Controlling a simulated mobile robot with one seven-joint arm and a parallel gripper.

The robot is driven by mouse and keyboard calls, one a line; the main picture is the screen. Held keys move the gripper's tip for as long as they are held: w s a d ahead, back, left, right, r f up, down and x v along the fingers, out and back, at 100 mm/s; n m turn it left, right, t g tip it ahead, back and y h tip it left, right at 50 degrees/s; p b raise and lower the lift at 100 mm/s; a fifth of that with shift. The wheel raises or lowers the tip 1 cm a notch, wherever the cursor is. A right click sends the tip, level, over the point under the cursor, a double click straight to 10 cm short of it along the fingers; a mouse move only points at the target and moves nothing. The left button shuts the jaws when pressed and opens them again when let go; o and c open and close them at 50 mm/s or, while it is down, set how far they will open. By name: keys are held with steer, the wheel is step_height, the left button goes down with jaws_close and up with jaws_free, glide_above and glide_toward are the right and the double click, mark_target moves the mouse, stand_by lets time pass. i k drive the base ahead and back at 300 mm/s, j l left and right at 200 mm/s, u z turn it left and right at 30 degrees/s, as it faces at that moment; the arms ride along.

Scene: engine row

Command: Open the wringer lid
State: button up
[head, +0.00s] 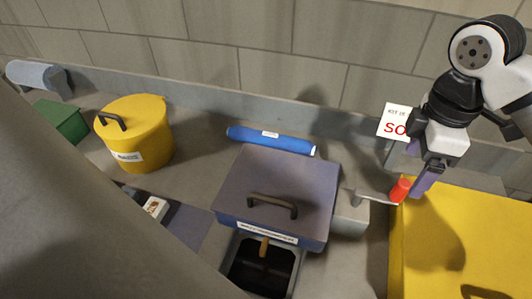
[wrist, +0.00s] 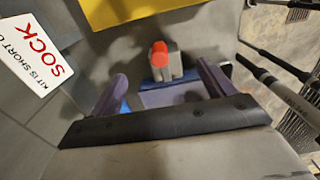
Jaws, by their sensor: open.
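A blue box with a flat grey lid (head: 285,180) and a dark bar handle (head: 272,204) stands in the middle of the head view. The lid lies shut. A crank arm (head: 374,198) with a red knob (head: 400,190) sticks out at its right; this looks like the wringer, but its label (head: 267,232) is too small to read. My gripper (head: 420,168) is open and empty, just above and right of the red knob. In the wrist view, the red knob (wrist: 159,52) shows beyond the gap between my purple fingers; I see no contact.
A large yellow box (head: 465,235) stands at the right, close under my gripper. A yellow round bin (head: 140,135), a green box (head: 62,122) and a blue roll (head: 270,140) lie left and behind. A "SOCK" sign (wrist: 50,60) is by the wall. A dark opening (head: 262,270) lies in front.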

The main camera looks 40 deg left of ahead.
mark_target(281, 191)
steer(key=k, duration=1)
